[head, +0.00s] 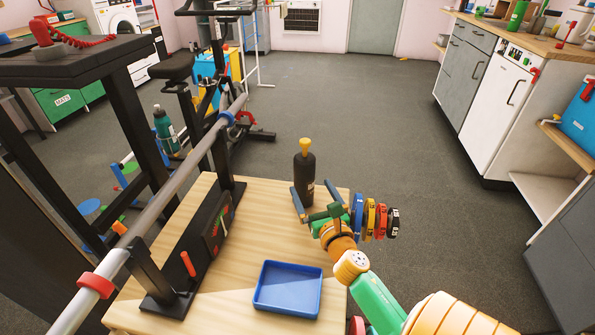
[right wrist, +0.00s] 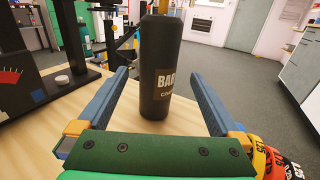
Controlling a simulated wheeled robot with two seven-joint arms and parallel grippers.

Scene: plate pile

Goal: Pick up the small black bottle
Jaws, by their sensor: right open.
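The small black bottle (head: 304,172) stands upright near the far right part of the wooden table and has a yellow top. My right gripper (head: 310,186) is open at the bottle, with a blue finger on each side. In the right wrist view the right gripper (right wrist: 156,72) shows gaps between both fingers and the bottle. My left gripper is not in view.
The wooden table (head: 240,245) bears an empty blue tray (head: 264,306) near its front. A black rack with a long grey bar (head: 180,170) stands along the left. Several coloured discs (head: 370,217) are just right of my right gripper. Open floor lies beyond the table.

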